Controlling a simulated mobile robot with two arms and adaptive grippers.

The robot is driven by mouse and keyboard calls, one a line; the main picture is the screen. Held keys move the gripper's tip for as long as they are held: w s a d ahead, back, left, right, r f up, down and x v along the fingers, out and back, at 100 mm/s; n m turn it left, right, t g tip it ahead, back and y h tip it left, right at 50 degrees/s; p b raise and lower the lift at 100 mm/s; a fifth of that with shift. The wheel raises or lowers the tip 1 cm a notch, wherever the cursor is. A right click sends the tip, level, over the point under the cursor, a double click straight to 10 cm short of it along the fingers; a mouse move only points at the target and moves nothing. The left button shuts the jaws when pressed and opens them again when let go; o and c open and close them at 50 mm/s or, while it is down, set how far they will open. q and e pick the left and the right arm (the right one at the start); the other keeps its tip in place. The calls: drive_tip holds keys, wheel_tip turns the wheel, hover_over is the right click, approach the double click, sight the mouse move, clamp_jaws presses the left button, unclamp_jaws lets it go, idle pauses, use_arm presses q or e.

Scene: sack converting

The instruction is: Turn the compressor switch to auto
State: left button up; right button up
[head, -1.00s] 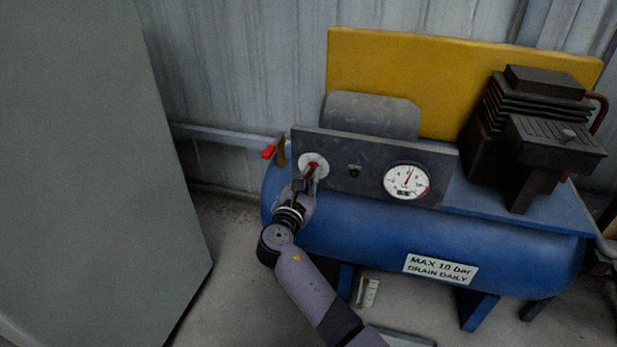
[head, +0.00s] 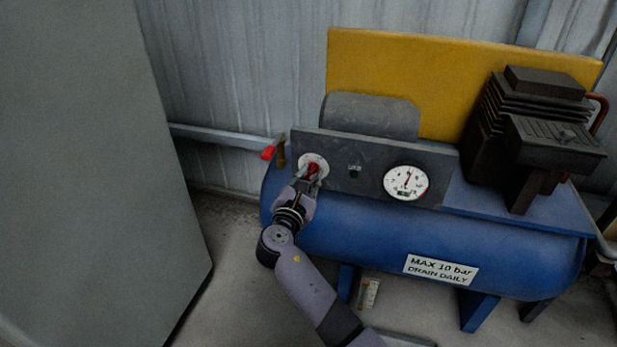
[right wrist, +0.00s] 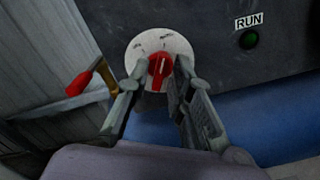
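The compressor switch is a red knob (head: 313,168) on a round white dial (head: 303,161), at the left end of the dark panel. In the right wrist view the red knob (right wrist: 159,70) shows a pale pointer line, roughly upright; the small dial marks are too blurred to read. My right gripper (head: 312,174) is at the knob. In the right wrist view its fingers (right wrist: 159,75) stand apart on either side of the knob, with white dial visible between them and the red. My left gripper is not in view.
The panel (head: 375,155) also carries a round gauge (head: 406,182) and a RUN lamp (right wrist: 249,39), which looks dark green. A red-handled valve (head: 268,153) sits just left of the panel. The blue tank (head: 350,235) lies below. A grey cabinet (head: 90,180) stands at left.

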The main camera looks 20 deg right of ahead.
drive_tip(key=shift+o, duration=0.5)
drive_tip(key=shift+s+a, duration=0.1)
drive_tip(key=v, duration=1.1)
drive_tip(key=shift+s+a, duration=0.25)
drive_tip(key=shift+f, duration=0.1)
